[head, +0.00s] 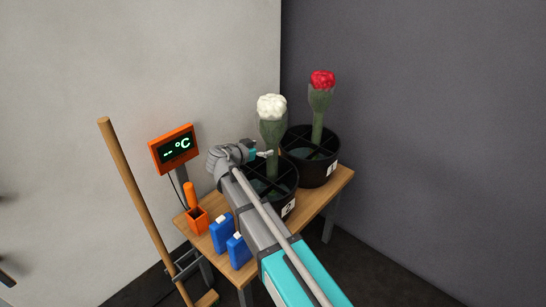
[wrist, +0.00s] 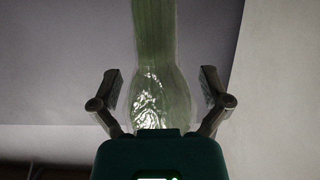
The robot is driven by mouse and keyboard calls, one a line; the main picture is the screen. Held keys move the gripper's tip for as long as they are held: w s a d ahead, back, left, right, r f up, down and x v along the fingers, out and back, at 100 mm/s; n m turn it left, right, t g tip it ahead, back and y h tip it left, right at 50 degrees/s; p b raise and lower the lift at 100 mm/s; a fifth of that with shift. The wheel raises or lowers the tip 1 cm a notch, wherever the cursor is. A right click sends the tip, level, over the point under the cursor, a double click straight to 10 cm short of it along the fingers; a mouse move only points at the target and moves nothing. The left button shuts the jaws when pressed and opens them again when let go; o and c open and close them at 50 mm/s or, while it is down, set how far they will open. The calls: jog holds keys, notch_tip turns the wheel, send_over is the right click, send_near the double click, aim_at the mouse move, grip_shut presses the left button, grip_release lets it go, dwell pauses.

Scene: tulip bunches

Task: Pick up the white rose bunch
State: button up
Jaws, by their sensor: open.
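The white rose bunch (head: 272,108) stands upright in a black divided bucket (head: 283,205) labelled 2 on a wooden table. Its green wrapped stems run down into the bucket. My gripper (head: 266,154) is at the wrapped stems, below the white blooms. In the wrist view my gripper (wrist: 160,90) is open, with one finger on each side of the green wrapped stems (wrist: 163,75). Gaps show between the stems and both fingers. The blooms are out of the wrist view. My arm hides part of the bucket in the head view.
A red bunch (head: 321,82) stands in a second black bucket (head: 327,176) behind on the right. An orange temperature display (head: 174,150), an orange holder (head: 197,219) and blue bottles (head: 222,235) are at left. A wooden pole (head: 140,205) leans in front. Walls close off the back.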

aim_at(268, 146)
jog(key=shift+b+x, duration=0.75)
jog(key=shift+x, duration=1.7)
jog(key=shift+s+d+f, duration=0.1)
jog(key=shift+s+d, duration=0.05)
jog(key=shift+d, duration=0.05)
grip_shut()
notch_tip(268, 146, up, 10)
jog(key=p, duration=1)
